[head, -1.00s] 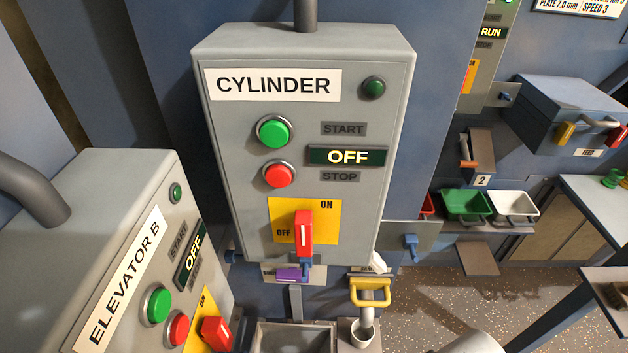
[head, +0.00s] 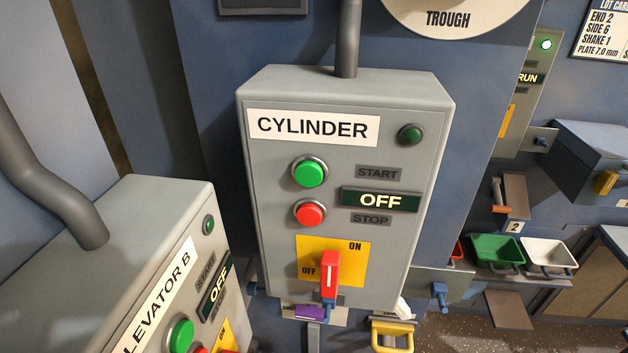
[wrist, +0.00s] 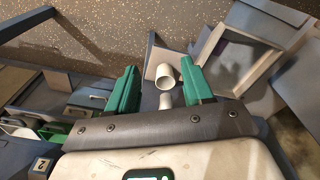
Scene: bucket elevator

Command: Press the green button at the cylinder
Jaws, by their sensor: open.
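The grey CYLINDER box (head: 420,250) is mounted on the blue wall in the middle of the head view. Its green START button (head: 309,173) sits above the red STOP button (head: 310,213). The display (head: 380,200) reads OFF, and the round lamp (head: 411,134) at the top right is dark green. The red switch handle (head: 329,274) hangs below on a yellow plate. In the wrist view my gripper (wrist: 162,92) is open, its two green fingers apart with nothing held between them. My gripper does not show in the head view, and the CYLINDER box is not seen in the wrist view.
The ELEVATOR B box (head: 150,235) stands close at the lower left. A yellow handle (head: 392,330) and a purple piece (head: 310,312) are below the CYLINDER box. Green (head: 497,250) and white (head: 548,254) bins are at the right. A white tube (wrist: 191,75) lies beyond my fingers.

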